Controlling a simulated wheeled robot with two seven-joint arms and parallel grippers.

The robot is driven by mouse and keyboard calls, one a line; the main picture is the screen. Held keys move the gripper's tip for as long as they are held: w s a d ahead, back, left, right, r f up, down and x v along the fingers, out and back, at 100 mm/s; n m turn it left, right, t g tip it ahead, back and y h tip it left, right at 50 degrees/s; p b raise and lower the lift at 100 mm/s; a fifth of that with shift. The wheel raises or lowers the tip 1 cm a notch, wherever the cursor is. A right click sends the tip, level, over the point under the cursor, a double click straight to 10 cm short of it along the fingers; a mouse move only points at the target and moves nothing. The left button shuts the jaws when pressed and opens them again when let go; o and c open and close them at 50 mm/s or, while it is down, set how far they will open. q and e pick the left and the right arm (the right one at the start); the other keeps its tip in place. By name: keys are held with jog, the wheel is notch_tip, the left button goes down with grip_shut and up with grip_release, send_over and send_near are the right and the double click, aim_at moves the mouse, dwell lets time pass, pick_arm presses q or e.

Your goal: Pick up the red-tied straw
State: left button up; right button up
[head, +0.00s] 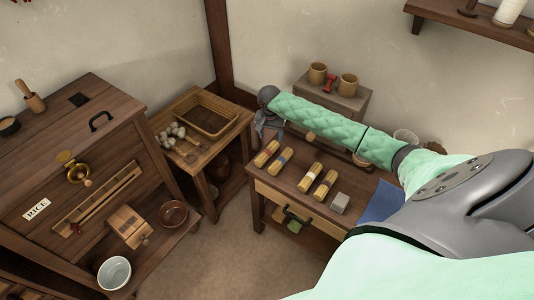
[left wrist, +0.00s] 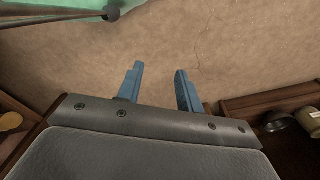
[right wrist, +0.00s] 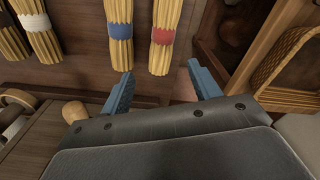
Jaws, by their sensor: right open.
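In the right wrist view the red-tied straw (right wrist: 164,37) lies just beyond the fingertips, at the top, right of the blue-tied straw (right wrist: 121,31). My right gripper (right wrist: 160,78) is open and empty, apart from the straw. In the head view the right gripper (head: 264,132) hangs at the table's back left corner, partly hidden.
The low table (head: 268,204) also bears other straw bundles (head: 325,184), a grey block (head: 339,203) and a blue cloth (head: 382,203).

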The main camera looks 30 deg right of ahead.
aim_at(269, 148)
jog(key=shift+s+f+m, duration=0.1)
jog(key=shift+f+m, duration=0.2)
jog(key=shift+m, duration=0.6)
jog(key=shift+a+f+m+y, duration=0.1)
jog(key=shift+f+m+y, duration=0.15)
jog(key=shift+m, duration=0.85)
jog(key=shift+f, duration=0.1)
notch_tip(269, 148, down, 2)
jog(key=shift+f+p, duration=0.1)
jog(key=shift+p, duration=0.35)
jog(key=f+p, duration=0.1)
jog(key=f, duration=0.1)
jog(key=f+p, duration=0.1)
jog(key=shift+a+f, duration=0.2)
jog(key=shift+f, duration=0.15)
pick_arm(q)
notch_tip(269, 148, down, 7)
jog(key=s+a+t, duration=0.1)
jog(key=a, duration=0.1)
jog(key=shift+s+a, duration=0.2)
jog(key=shift+s, duration=0.2)
pick_arm(e)
jog(key=shift+f, duration=0.7)
jog(key=c, duration=1.1)
